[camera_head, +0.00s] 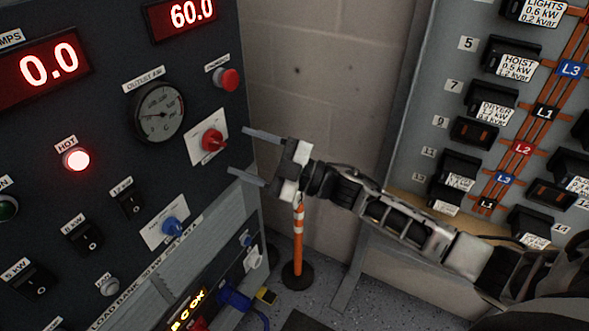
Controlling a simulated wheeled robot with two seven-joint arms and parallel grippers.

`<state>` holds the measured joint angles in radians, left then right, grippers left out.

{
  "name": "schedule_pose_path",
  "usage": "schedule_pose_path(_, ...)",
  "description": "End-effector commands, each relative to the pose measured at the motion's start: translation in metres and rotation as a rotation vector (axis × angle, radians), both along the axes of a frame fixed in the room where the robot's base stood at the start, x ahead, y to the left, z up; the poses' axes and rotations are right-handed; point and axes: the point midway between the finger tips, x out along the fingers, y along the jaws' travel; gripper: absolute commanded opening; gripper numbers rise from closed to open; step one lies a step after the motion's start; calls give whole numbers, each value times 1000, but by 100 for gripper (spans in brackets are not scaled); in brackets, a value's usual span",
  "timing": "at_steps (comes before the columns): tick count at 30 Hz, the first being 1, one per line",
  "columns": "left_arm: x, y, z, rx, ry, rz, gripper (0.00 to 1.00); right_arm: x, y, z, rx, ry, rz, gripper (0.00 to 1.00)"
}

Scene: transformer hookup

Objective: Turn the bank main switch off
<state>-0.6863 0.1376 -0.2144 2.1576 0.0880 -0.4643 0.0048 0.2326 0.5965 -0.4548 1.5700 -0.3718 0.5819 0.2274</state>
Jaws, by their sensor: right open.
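A red rotary switch (212,140) sits on a pale square plate near the right edge of the dark load bank panel (115,55). Its label is too small to read, so I cannot be sure it is the bank main switch. A blue knob (172,227) on a similar plate is below and left of it. My right gripper (238,151) is open and empty. Its two fingers point left towards the red switch, one higher and one lower, and seem apart from it. My left gripper is not in view.
A red button (228,79) and a round gauge (157,111) are above the red switch. A lit HOT lamp (76,159) and black rocker switches (84,237) are to the left. An orange-striped post (298,245) stands behind my right gripper. A breaker panel (440,90) is at right.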

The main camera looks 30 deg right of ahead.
Motion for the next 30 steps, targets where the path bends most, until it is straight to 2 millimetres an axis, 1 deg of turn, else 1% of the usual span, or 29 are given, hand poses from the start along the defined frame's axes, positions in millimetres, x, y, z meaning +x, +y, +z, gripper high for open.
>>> schedule_pose_path(1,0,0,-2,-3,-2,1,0,-9,-11,-7,-3,5,-1,60)
schedule_pose_path(9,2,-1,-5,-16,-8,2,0,-48,-57,-23,-4,3,-1,60)
schedule_pose_path(15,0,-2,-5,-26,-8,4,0,-65,-77,-29,-3,2,-1,60)
schedule_pose_path(21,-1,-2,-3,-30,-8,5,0,-70,-83,-30,0,-1,0,60)
schedule_pose_path(30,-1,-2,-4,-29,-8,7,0,-70,-83,-30,-1,-1,0,60)
